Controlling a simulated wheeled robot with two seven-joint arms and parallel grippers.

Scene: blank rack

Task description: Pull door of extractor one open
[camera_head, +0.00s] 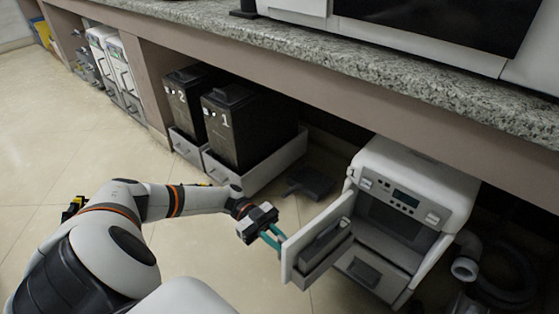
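A white extractor (418,185) with a small dark display stands under the counter at the right. My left gripper (275,238) has teal fingers and reaches the outer left side of the door. The two fingers show a gap between them near the wrist. Their tips meet the door's edge, and whether they hold a handle there is hidden. My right gripper is not in view.
Black bins marked 1 (240,125) and 2 (188,97) stand in pull-out trays left of the extractor. A granite counter (300,45) overhangs everything. A grey pipe (466,262) is right of the extractor. Tiled floor (215,262) is free in front.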

